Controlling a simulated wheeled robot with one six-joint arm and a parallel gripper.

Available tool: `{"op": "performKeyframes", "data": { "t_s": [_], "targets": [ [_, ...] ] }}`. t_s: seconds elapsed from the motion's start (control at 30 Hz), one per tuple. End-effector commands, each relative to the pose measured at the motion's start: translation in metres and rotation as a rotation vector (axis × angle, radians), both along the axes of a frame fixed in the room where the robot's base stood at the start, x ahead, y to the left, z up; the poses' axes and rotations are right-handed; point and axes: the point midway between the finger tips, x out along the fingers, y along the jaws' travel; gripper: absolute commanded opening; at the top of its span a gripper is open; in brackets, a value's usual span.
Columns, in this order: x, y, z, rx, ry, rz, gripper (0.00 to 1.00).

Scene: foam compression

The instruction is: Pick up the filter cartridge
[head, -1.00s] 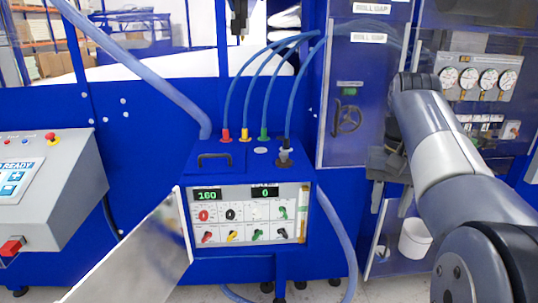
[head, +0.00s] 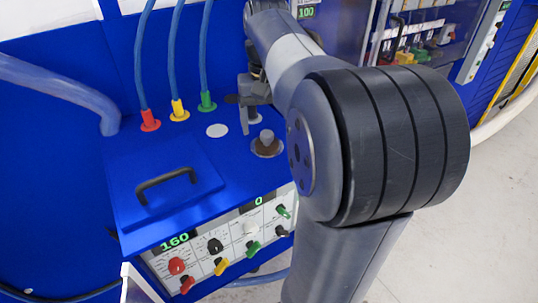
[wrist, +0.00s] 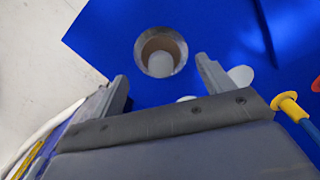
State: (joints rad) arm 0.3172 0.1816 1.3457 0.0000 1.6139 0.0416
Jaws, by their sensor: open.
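The filter cartridge appears to be the brown round part with a grey knob-like top (head: 267,143) on the top face of the blue machine, near its right edge. In the wrist view, the cartridge (wrist: 161,62) shows as a pale round top and brown wall inside a silver ring. My gripper (head: 249,116) is above the machine top, behind the cartridge in the head view. In the wrist view, my gripper (wrist: 163,76) is open and empty. Its fingers stand apart, with the cartridge beyond the gap between them. My arm hides part of the machine's right side.
Red (head: 150,121), yellow (head: 179,111) and green (head: 207,101) hose plugs stand left of my gripper, with blue hoses rising. A lid with a black handle (head: 166,184) lies left of the cartridge. Knobs line the front panel (head: 222,246). Bare floor (head: 490,200) is at the right.

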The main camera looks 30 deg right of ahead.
Motion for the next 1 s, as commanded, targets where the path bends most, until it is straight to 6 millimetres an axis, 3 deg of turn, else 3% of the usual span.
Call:
{"op": "performKeyframes", "data": {
  "t_s": [0.3,0.6,1.0],
  "targets": [
    [-0.007,-0.001,-0.039,0.001,0.003,0.0,0.76],
    [-0.006,-0.001,-0.043,0.0,0.0,0.0,0.75],
    [-0.007,-0.001,-0.043,0.0,0.0,0.0,0.42]
  ]
}}
